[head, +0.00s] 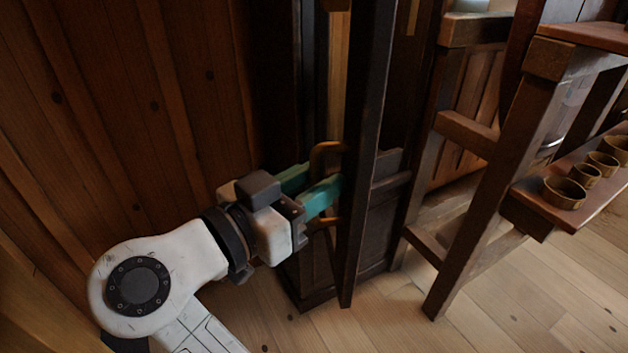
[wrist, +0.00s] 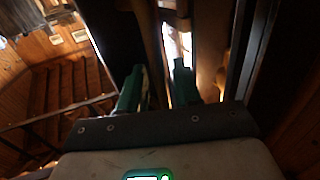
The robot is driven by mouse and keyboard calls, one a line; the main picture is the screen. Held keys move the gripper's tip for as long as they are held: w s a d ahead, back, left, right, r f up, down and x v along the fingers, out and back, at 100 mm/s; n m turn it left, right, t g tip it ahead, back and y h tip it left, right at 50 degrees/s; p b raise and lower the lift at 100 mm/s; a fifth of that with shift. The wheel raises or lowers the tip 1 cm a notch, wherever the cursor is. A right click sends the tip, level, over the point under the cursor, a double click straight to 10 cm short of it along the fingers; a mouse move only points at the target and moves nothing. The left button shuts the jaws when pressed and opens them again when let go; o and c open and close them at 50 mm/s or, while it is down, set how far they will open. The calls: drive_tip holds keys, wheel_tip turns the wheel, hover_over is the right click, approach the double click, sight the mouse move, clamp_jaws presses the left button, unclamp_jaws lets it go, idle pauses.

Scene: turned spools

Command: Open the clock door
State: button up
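The tall dark-wood clock case (head: 325,270) stands against the plank wall. Its narrow door (head: 362,130) stands ajar, seen nearly edge-on in the head view. The fingers partly hide the handle, so contact is unclear.
A wooden rack to the right carries a shelf (head: 528,208) with several small bowls (head: 565,192). The plank wall (head: 120,110) is close on the left. Bare floor (head: 480,310) lies in front of the clock and rack.

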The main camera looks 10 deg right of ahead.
drive_tip(key=p+v, duration=0.1)
drive_tip(key=v, duration=0.9)
drive_tip(key=shift+s+a+p, duration=0.25)
drive_tip(key=shift+a+p, duration=0.05)
drive_tip(key=shift+p, duration=0.05)
drive_tip(key=shift+f, duration=0.15)
